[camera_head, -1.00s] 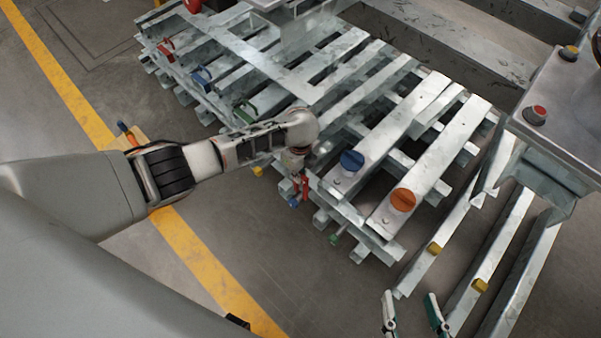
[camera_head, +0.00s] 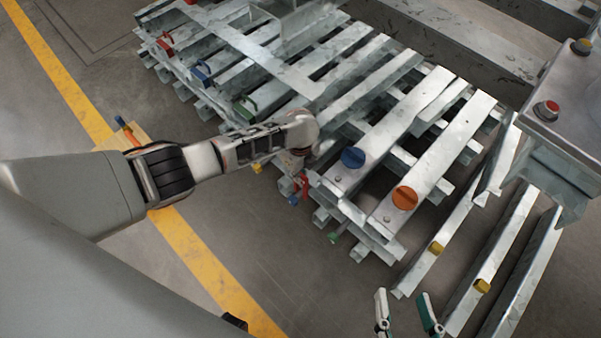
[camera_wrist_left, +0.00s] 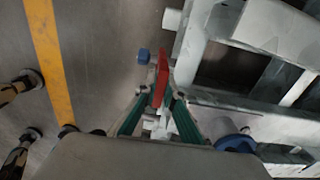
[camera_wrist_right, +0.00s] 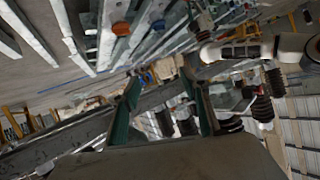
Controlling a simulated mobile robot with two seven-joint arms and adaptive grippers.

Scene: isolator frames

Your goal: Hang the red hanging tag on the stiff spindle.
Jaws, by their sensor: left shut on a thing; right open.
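The red hanging tag (camera_head: 305,187) is a flat red strip, held at the near edge of the metal rack. My left gripper (camera_wrist_left: 160,95) is shut on it; in the left wrist view the tag (camera_wrist_left: 161,78) stands out from between the fingertips. A blue-ended piece (camera_head: 293,200) is close beside the tag, and its blue end (camera_wrist_left: 143,55) is left of the tag in the left wrist view. A green-ended piece (camera_head: 334,237) sticks out further right. I cannot tell which is the stiff spindle. My right gripper (camera_head: 407,304) is open and empty, apart from the rack.
A blue round knob (camera_head: 353,157) and an orange one (camera_head: 404,197) sit on the rack's slats. Red, blue and green handles line its left side. A metal housing with a red button (camera_head: 546,110) stands right.

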